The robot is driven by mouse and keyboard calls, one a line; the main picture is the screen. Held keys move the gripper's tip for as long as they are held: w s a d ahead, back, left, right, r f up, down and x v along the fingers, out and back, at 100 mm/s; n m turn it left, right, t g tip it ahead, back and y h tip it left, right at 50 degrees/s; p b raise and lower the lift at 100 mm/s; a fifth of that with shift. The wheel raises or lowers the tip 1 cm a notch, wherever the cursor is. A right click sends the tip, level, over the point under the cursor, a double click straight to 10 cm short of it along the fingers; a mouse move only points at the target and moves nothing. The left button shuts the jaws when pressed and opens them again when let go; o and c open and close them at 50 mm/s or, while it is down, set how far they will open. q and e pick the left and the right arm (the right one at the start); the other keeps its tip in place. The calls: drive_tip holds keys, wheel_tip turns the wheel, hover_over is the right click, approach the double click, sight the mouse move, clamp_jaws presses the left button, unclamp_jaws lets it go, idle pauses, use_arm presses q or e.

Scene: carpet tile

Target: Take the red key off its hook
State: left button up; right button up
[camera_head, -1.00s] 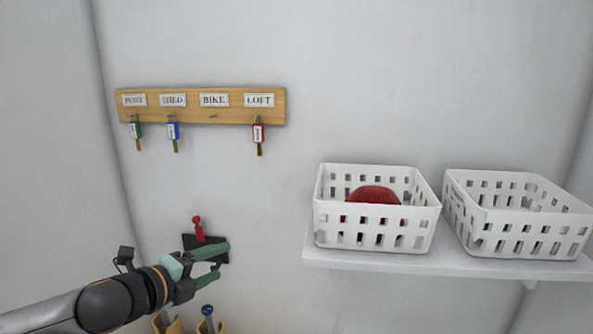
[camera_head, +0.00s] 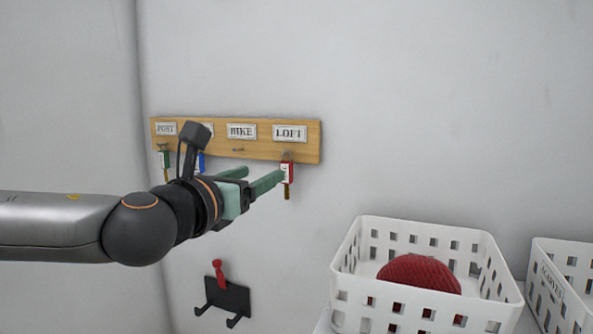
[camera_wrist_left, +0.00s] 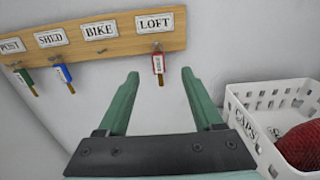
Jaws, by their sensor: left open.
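The red key (camera_head: 287,174) hangs from the hook under the LOFT label on the wooden key board (camera_head: 265,146). It also shows in the left wrist view (camera_wrist_left: 158,66), ahead of my left gripper and between the lines of its two fingers. My left gripper (camera_head: 260,178) is open and empty, its fingertips close to the key in the head view. In the left wrist view the gripper (camera_wrist_left: 160,76) points up at the board. I cannot tell whether a finger touches the key. My right gripper is not in view.
A green key (camera_head: 165,162) and a blue key (camera_wrist_left: 62,76) hang at the board's left; the BIKE hook (camera_head: 238,150) is empty. A white basket (camera_head: 345,290) with a red item (camera_head: 418,274) and another basket (camera_head: 556,300) stand at right. A dark wall hook (camera_head: 228,296) is below.

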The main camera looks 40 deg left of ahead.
sight(285, 164)
use_arm(q)
drive_tip(key=p+x, duration=0.6)
drive_tip(key=shift+w+f, duration=0.1)
drive_tip(key=shift+w, duration=0.1)
drive_tip(key=w, duration=0.1)
drive_tip(key=w+a+p, duration=0.1)
drive_tip(key=w+p, duration=0.1)
drive_tip(key=shift+a+f, duration=0.2)
drive_tip(key=shift+a, duration=0.1)
drive_tip(key=shift+w+r+p, duration=0.25)
drive_tip(key=shift+w+p, duration=0.2)
drive_tip(key=shift+p, duration=0.4)
drive_tip(key=shift+w+a+f+p, duration=0.2)
drive_tip(key=shift+w+a+p, duration=0.05)
drive_tip(key=shift+w+p, duration=0.2)
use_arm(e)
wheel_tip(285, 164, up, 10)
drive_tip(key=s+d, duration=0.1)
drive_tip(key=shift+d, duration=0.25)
use_arm(q)
drive_tip(key=shift+c, duration=0.2)
clamp_jaws()
